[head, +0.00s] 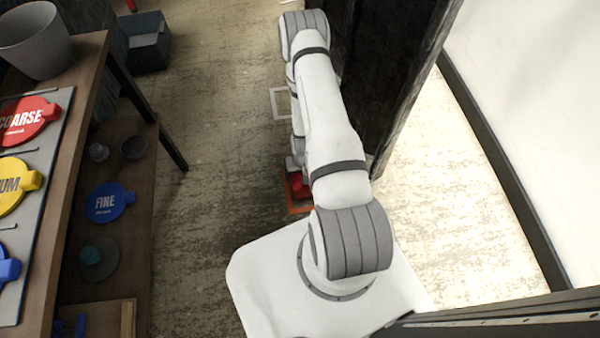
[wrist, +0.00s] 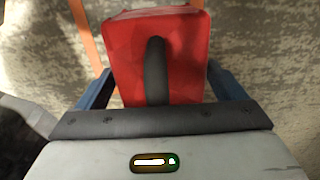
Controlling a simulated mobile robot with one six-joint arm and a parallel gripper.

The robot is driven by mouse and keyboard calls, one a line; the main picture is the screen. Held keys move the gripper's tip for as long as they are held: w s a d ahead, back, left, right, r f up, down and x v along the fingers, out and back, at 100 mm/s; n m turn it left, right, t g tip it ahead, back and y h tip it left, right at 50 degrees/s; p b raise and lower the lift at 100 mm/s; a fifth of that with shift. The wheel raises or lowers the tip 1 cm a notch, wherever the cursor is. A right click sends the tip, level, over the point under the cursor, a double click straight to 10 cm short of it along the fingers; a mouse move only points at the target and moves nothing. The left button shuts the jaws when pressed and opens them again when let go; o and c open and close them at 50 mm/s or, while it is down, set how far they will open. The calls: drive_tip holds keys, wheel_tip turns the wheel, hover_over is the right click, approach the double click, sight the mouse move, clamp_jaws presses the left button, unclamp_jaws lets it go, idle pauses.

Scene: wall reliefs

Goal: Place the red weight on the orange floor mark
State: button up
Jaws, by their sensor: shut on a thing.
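The red weight (wrist: 185,60) fills the upper middle of the wrist view, with a dark handle arching over its top. My gripper (wrist: 160,82) is shut on it, with one blue finger on each side. In the head view the red weight (head: 300,187) shows partly from behind my arm. The orange floor mark (head: 294,209) shows there as a thin edge just below the weight. In the wrist view orange strips of the mark (wrist: 84,35) lie left of the weight and at its top right. I cannot tell whether the weight touches the floor.
A white square outline (head: 281,103) is on the floor farther off. A dark panel (head: 375,75) stands right of my arm. A wooden bench (head: 85,110) with coloured discs and a grey bucket (head: 36,40) is at the left. Bare floor (head: 205,200) lies between bench and arm.

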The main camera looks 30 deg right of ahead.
drive_tip(key=shift+f+b, duration=0.75)
drive_tip(key=shift+f, duration=1.15)
drive_tip(key=shift+f, duration=0.15)
drive_tip(key=o, duration=1.6)
drive_tip(key=shift+c, duration=0.2)
